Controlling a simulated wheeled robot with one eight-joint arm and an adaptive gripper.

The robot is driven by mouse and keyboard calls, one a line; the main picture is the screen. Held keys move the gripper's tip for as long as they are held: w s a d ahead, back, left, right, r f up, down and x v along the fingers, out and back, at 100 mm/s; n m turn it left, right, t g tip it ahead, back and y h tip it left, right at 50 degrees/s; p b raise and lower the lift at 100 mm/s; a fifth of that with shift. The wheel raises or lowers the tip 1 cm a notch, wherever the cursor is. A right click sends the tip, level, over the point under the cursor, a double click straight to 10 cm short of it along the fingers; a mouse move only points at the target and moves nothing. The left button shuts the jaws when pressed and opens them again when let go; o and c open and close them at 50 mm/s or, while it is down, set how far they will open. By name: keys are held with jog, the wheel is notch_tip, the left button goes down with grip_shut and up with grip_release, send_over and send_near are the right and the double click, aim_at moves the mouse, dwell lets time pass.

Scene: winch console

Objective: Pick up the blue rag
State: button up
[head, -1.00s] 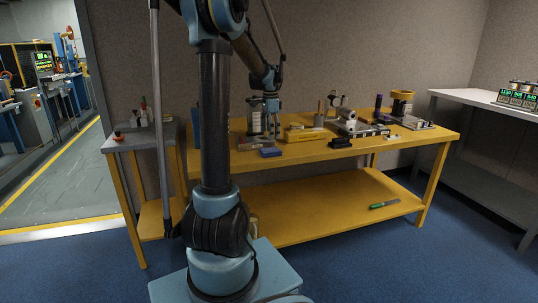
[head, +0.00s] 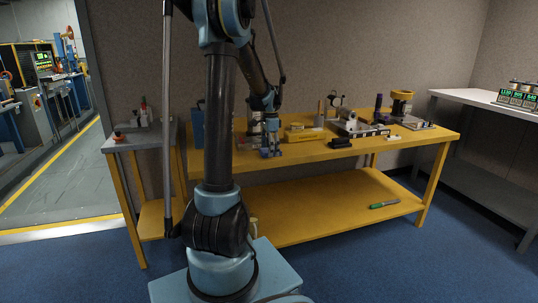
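The blue rag (head: 266,153) is a small blue patch near the front edge of the yellow workbench (head: 350,150), left of its middle. My gripper (head: 271,150) points down right at the rag, and its fingers cover part of it. The fingers and the rag overlap at this size, so I cannot tell whether they are shut on it or only around it. The rag appears to be at the bench surface.
A yellow object (head: 304,134) lies close to the right of my gripper, with a black block (head: 340,143) beyond it. A vise-like grey device (head: 352,124) and a yellow-topped stand (head: 401,103) are farther right. A green item (head: 384,205) lies on the lower shelf.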

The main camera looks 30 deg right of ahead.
jog(key=c, duration=1.1)
jog(key=shift+r, duration=0.1)
notch_tip(320, 180, up, 10)
jog(key=o, duration=0.4)
jog(key=c, duration=0.3)
jog(key=shift+s, duration=0.1)
jog(key=shift+c, duration=0.2)
